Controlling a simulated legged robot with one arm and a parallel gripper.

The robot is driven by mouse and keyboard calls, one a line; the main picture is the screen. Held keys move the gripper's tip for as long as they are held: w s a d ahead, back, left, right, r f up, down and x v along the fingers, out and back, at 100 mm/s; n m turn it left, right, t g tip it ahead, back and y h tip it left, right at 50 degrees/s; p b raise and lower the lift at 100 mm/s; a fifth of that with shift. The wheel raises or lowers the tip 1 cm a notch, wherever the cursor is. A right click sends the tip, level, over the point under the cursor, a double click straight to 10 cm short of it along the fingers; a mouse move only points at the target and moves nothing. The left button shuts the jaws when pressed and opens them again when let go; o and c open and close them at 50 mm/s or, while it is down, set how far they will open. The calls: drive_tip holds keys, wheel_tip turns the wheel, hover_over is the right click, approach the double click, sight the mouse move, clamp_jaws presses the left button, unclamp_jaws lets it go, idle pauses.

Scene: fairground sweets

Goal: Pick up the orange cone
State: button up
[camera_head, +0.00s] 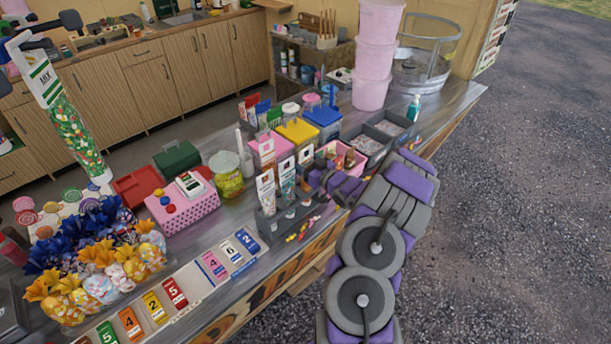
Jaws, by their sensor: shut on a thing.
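My gripper (337,183) is at the counter's front edge, by the near side of a pink basket (326,152). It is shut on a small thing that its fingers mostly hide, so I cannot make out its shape. Small orange-brown shapes show in the pink basket just above my gripper, one of them (349,158) close to the fingers. One of these may be the orange cone, but they are too small and partly covered to be sure.
Grey bins (366,145) and stacked pink buckets (373,50) stand behind my gripper. A grey holder with tall packets (266,192) is to its left, with small sweets (303,229) before it. The wooden counter front (272,285) borders open gravel (520,200) at right.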

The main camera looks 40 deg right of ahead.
wheel_tip(320, 180, up, 10)
drive_tip(key=p, duration=0.1)
idle(0.4)
wheel_tip(320, 180, up, 12)
drive_tip(key=p, duration=0.4)
drive_tip(key=shift+f+p, duration=0.25)
drive_tip(key=shift+p, duration=0.15)
drive_tip(key=shift+w+f, duration=0.1)
